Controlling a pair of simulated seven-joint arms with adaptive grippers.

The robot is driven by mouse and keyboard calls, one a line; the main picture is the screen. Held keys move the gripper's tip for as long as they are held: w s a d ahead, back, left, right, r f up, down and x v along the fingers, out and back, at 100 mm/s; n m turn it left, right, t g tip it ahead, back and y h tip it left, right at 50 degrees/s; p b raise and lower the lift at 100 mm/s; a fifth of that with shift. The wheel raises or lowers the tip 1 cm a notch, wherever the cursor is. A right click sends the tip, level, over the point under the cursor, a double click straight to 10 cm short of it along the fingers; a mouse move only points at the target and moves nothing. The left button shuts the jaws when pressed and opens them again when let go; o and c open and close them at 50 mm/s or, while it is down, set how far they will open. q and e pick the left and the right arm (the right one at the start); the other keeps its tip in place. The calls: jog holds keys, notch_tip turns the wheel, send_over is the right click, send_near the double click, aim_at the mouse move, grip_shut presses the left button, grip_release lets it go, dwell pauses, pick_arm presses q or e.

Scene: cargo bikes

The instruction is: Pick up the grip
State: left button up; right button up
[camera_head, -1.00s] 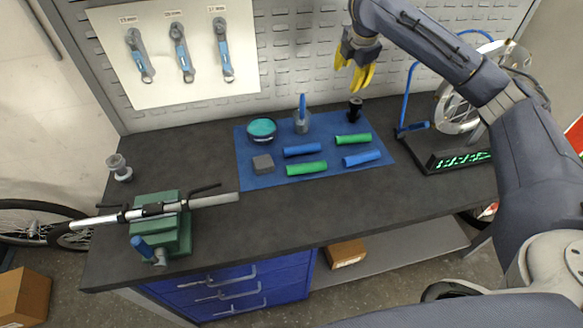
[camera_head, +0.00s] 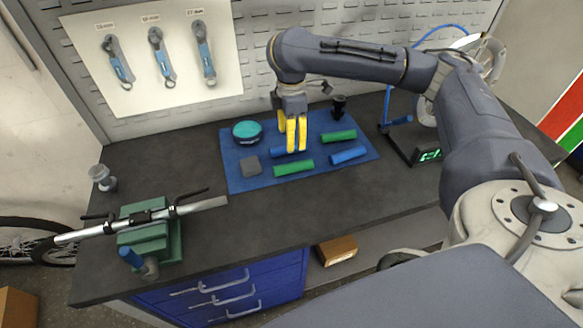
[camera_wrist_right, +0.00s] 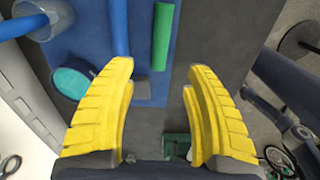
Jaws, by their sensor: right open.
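Two blue and two green grips lie on a blue mat (camera_head: 238,182) on the bench. My right gripper (camera_head: 296,149), with yellow fingers, hangs down over the rear left blue grip (camera_head: 279,151) and partly hides it. In the right wrist view the fingers (camera_wrist_right: 160,70) are spread with nothing between them. A blue grip (camera_wrist_right: 118,28) and a green grip (camera_wrist_right: 161,37) lie ahead of them. The other grips are the near green grip (camera_head: 294,167), the rear green grip (camera_head: 338,136) and the right blue grip (camera_head: 348,155). My left gripper is not in view.
A teal-topped tin (camera_head: 247,131) and a grey block (camera_head: 250,166) sit on the mat's left side. A black fitting (camera_head: 338,105) stands behind. A green vise (camera_head: 148,240) holds a handlebar (camera_head: 140,219) at left. The bench front is clear.

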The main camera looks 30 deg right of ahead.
aim_at(293, 164)
notch_tip(293, 164, down, 8)
jog(key=shift+s+d+f, duration=0.1)
jog(key=shift+s+f, duration=0.05)
jog(key=shift+f, duration=2.5)
jog(key=shift+o, duration=0.3)
grip_shut()
